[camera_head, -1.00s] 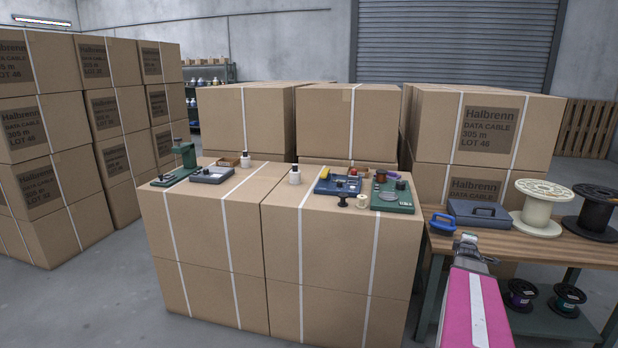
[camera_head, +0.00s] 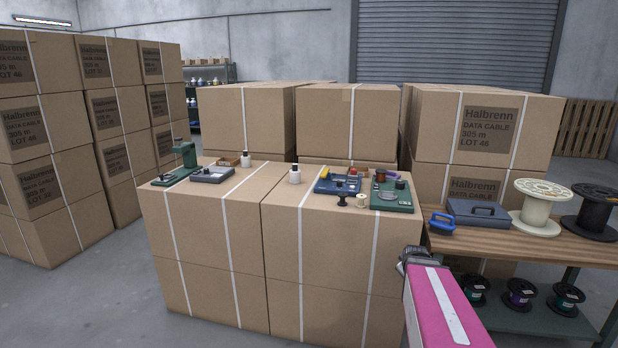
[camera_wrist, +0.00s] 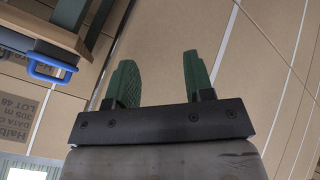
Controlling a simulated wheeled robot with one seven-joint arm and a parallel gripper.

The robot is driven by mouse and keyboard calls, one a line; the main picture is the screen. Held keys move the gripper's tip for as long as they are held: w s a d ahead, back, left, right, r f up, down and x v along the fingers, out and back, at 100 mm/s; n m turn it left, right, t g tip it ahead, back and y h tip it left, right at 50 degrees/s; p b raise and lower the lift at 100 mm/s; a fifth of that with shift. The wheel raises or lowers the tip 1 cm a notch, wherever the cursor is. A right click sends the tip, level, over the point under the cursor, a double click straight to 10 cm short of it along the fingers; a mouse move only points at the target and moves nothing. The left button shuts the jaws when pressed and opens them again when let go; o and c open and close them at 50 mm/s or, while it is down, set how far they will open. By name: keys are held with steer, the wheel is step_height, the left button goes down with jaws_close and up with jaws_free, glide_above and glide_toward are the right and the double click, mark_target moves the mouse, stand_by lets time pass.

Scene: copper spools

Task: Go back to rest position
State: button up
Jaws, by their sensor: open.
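My gripper (camera_wrist: 157,80) shows in the wrist view with its two green fingers apart and nothing between them. In the head view my pink arm rises from the bottom right, and its dark end is in front of the right side of the near carton stack (camera_head: 335,230), left of the wooden bench (camera_head: 520,247). The fingertips are hard to make out there. On the cartons stand a blue device (camera_head: 337,184), a green device (camera_head: 391,196), a copper-coloured spool (camera_head: 380,175) and a small pale spool (camera_head: 361,200).
The bench holds a blue-handled item (camera_head: 441,224), a grey case (camera_head: 478,213), a cream spool (camera_head: 541,205) and a black spool (camera_head: 597,210). Several dark spools sit on its lower shelf. Tall carton stacks (camera_head: 480,135) stand behind. Open floor (camera_head: 110,290) lies at the left.

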steer(key=s+a+f+m+g+y, duration=0.1)
steer(key=s+a+m+g, duration=0.1)
steer(key=s+a, duration=0.4)
steer(key=s+a+f+m+g+y, duration=0.1)
steer(key=s+a+g, duration=0.4)
steer(key=a, duration=0.6)
steer(key=shift+s+a+f+m, duration=0.15)
steer(key=shift+s+f+m, duration=0.55)
steer(key=shift+m, duration=0.5)
steer(key=shift+w, duration=0.1)
